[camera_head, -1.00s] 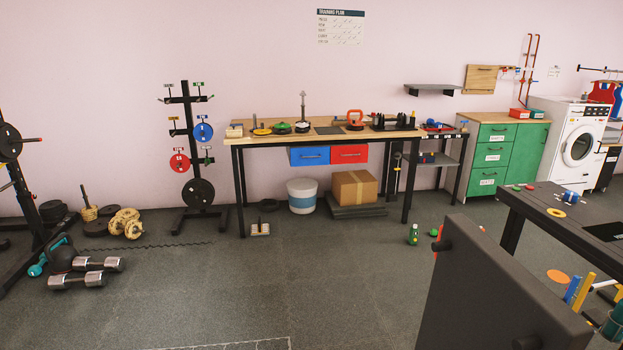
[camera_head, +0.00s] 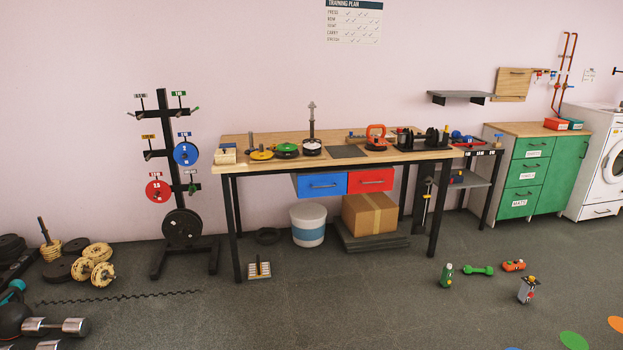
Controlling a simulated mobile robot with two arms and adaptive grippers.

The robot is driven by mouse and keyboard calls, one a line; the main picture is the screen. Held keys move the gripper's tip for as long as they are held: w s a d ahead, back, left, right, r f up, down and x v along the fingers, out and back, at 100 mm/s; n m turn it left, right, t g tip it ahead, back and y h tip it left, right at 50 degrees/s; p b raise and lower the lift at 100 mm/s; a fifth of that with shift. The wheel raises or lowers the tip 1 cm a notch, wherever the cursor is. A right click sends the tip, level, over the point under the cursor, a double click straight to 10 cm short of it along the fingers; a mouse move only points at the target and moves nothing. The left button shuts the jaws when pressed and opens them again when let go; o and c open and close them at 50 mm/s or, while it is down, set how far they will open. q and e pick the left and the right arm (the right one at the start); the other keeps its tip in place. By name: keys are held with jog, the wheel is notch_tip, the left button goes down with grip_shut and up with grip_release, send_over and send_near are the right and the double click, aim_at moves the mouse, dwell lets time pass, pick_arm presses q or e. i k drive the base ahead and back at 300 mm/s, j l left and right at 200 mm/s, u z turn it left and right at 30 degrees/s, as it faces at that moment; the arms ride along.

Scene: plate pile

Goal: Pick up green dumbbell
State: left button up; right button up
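A small green dumbbell (camera_head: 478,270) lies on the dark floor, right of the workbench's front right leg. A green bottle (camera_head: 447,276) stands just left of it. An orange object (camera_head: 513,265) lies just right of it. Neither of my grippers shows in the head view, so their state and their distance to the dumbbell cannot be seen.
A wooden-topped workbench (camera_head: 235,164) with weight plates on it stands against the wall. A grey container (camera_head: 527,290) stands on the floor in front of the dumbbell. Chrome dumbbells (camera_head: 55,327) lie at the lower left. The floor in the middle front is clear.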

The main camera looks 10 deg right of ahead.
aim_at(488, 271)
jog(key=i+z, duration=0.15)
jog(key=i, duration=0.45)
jog(key=i+j+z, duration=0.2)
jog(key=i, duration=0.4)
jog(key=i+j+z, duration=0.15)
jog(key=i, duration=0.45)
jog(key=i+l+z, duration=0.25)
jog(key=i+z, duration=0.2)
jog(key=i+l+z, duration=0.1)
jog(key=i+z, duration=0.4)
jog(key=i+j+z, duration=0.1)
jog(key=i+z, duration=0.35)
jog(key=i+l, duration=0.2)
jog(key=i, duration=0.15)
